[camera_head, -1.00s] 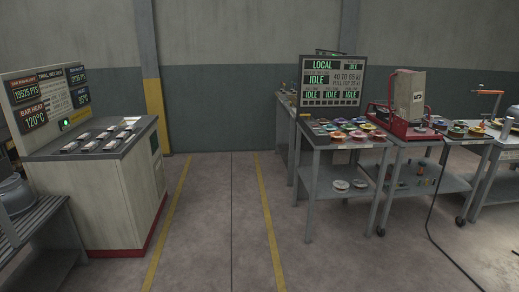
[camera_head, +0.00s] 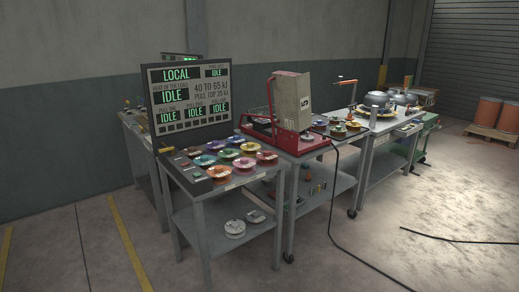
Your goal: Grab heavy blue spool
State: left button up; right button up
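Several coloured spools lie flat on the near grey workbench (camera_head: 222,187), below the display board. A blue-looking spool (camera_head: 205,160) lies toward the left of the group, and another bluish one (camera_head: 215,146) lies behind it. Green, orange, red and pink spools lie close around them. The spools are small here, and I cannot tell which one is heavy. Neither of my grippers is in view.
The display board (camera_head: 190,98) stands behind the spools. A red-framed machine (camera_head: 292,110) stands to their right. A black cable (camera_head: 334,215) runs onto the floor. Pale discs (camera_head: 235,229) lie on the lower shelf.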

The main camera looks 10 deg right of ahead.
aim_at(322, 125)
jog(key=i+l+z, duration=0.3)
jog(key=i+z, duration=0.15)
jog(key=i+l+z, duration=0.15)
jog(key=i+z, duration=0.3)
jog(key=i, duration=0.15)
jog(key=i+j+z, duration=0.1)
jog(key=i+z, duration=0.35)
jog(key=i+j+z, duration=0.3)
jog(key=i+z, duration=0.15)
jog(key=i, duration=0.2)
jog(key=i+u, duration=0.3)
jog(key=i, duration=0.15)
jog(key=i+l+u, duration=0.15)
jog(key=i+u, duration=0.15)
jog(key=i, duration=0.2)
jog(key=i+l+u, duration=0.3)
jog(key=i, duration=0.15)
jog(key=i+l+u, duration=0.85)
jog(key=i+l, duration=0.1)
jog(key=i, duration=0.1)
